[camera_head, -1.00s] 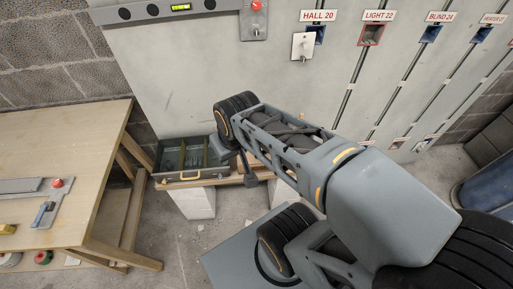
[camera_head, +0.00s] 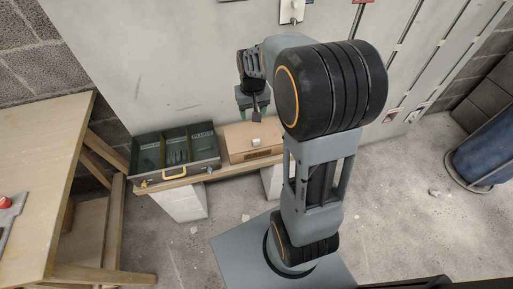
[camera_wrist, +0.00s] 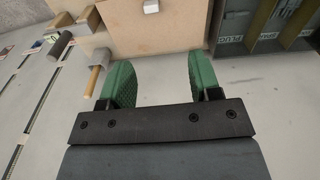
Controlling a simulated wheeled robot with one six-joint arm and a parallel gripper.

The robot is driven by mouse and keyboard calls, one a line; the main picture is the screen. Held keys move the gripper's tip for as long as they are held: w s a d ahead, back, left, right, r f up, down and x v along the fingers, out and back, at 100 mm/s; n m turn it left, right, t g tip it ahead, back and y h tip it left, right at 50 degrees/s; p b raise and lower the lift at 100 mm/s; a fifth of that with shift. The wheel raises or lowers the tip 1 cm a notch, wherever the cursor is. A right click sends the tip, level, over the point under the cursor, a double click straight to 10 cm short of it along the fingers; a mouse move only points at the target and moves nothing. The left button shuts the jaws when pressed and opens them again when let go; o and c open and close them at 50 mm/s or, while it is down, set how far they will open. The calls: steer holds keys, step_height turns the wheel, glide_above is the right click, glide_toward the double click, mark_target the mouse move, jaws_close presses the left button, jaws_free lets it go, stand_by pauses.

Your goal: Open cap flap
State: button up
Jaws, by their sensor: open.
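A closed brown box (camera_head: 242,143) with a white knob-like piece (camera_head: 255,141) on its near side stands on the wooden shelf, right of the green divided tray. I take its lid to be the cap flap; no label on it is readable. The box also shows in the wrist view (camera_wrist: 165,28), cut off by the top edge, with the white piece (camera_wrist: 151,6). My gripper (camera_head: 255,110) hangs above the back of the box in the head view. In the wrist view its green fingers (camera_wrist: 157,82) are spread wide with nothing between them, and apart from the box.
The green tray (camera_head: 178,172) with dividers, a PLUGS label and a yellow handle stands left of the box. A wooden table (camera_head: 40,150) is at the left, a blue barrel (camera_head: 485,150) at the right. A wooden-handled tool (camera_wrist: 95,78) shows in the wrist view.

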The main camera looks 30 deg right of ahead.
step_height(320, 180, down, 7)
steer(key=w+d+b, duration=0.2)
steer(key=d, duration=0.1)
steer(key=b, duration=0.2)
glide_toward(253, 133)
steer(key=shift+m+g, duration=0.3)
steer(key=s+f, duration=0.1)
steer(key=f, duration=0.1)
steer(key=s+f, duration=0.2)
steer(key=f, duration=0.1)
steer(key=s+a+f, duration=0.1)
steer(key=s+f, duration=0.1)
steer(key=shift+f, duration=0.15)
steer(key=shift+c, duration=0.2)
jaws_close()
